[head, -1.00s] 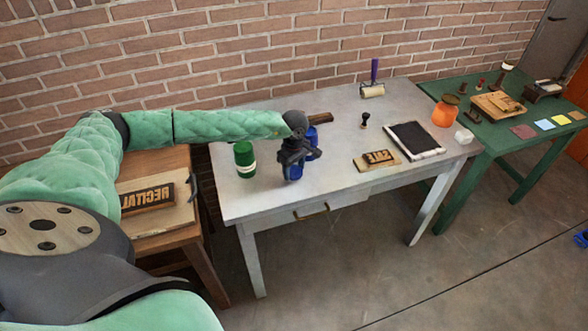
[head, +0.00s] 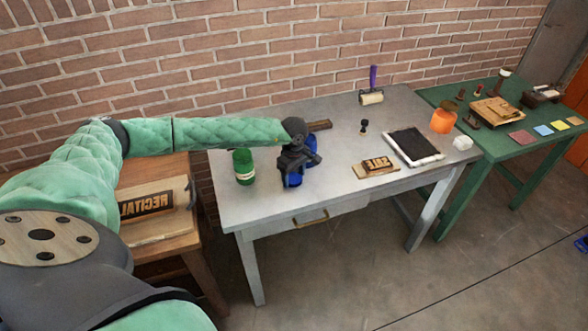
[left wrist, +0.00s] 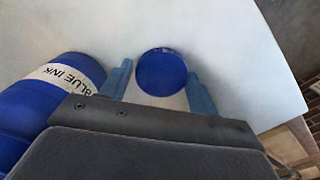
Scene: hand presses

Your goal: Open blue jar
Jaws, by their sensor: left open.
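The blue jar (head: 292,180) stands on the grey table, partly hidden by my left gripper (head: 297,160) in the head view. In the left wrist view the jar (left wrist: 30,115) is at the left, with a white BLUE INK label; its mouth is out of sight. A round blue disc (left wrist: 162,72), looking like the jar's lid, appears to lie on the table, apart from the jar. The fingers of my left gripper (left wrist: 158,85) are open, one on each side of the disc. Whether they touch it I cannot tell. My right gripper is not in view.
A green jar (head: 243,167) stands left of my left gripper. A brown-handled tool (head: 319,125) lies behind it. A SALE block (head: 376,167), black ink slab (head: 413,146), small stamp (head: 364,127) and orange jar (head: 443,121) are farther right. The table's front edge is close.

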